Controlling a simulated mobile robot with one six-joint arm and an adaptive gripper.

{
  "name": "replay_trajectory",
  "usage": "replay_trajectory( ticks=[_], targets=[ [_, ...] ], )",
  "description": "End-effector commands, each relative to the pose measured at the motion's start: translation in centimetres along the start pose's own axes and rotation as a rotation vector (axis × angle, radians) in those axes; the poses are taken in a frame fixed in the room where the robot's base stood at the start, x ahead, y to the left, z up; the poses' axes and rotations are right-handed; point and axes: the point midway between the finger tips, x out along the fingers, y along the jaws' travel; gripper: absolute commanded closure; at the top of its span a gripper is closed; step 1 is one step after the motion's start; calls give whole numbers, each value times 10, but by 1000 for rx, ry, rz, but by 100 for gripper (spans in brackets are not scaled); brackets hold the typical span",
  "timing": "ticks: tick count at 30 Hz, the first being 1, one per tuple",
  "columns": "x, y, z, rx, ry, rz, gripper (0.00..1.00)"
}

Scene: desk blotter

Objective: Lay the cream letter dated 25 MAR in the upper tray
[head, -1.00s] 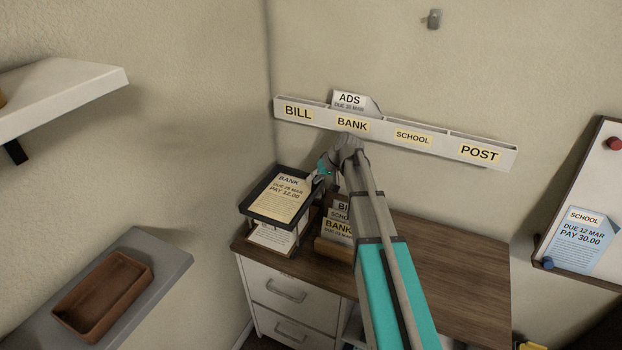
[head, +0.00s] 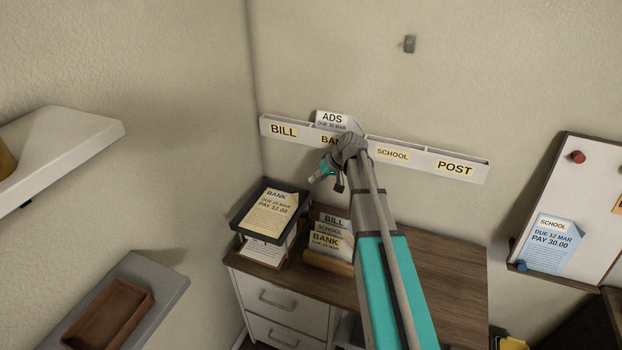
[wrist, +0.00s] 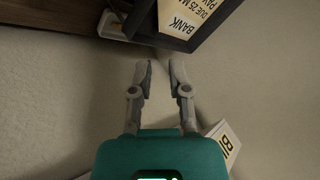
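The cream letter (head: 272,212), marked BANK, DUE 25 MAR, PAY 12.00, lies face up in the dark upper tray (head: 241,222) on the desk. Its corner also shows in the wrist view (wrist: 182,20), inside the tray's dark rim (wrist: 222,22). My gripper (head: 313,180) is up and to the right of the tray, clear of the letter. In the wrist view my gripper (wrist: 160,64) has its two fingers apart with nothing between them.
A lower tray holds another letter (head: 262,251). A wooden rack (head: 328,264) with BILL, SCHOOL and BANK letters stands right of the trays. A wall rail (head: 415,161) with labelled slots holds an ADS letter (head: 331,120). The desk's right side (head: 450,275) is clear.

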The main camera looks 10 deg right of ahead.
Motion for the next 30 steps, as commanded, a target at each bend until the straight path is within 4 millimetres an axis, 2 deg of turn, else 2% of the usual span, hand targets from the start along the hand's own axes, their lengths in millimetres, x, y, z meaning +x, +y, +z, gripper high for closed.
replay_trajectory(
  ticks=[6, 25, 28, 30],
  targets=[
    [-8, 0, 0, 0, 0, 0, 77],
    [-8, 0, 1, 0, -1, 0, 77],
    [-7, -4, 8, 0, -12, 8, 77],
    [-6, -10, 21, 0, -32, 26, 77]
  ],
)
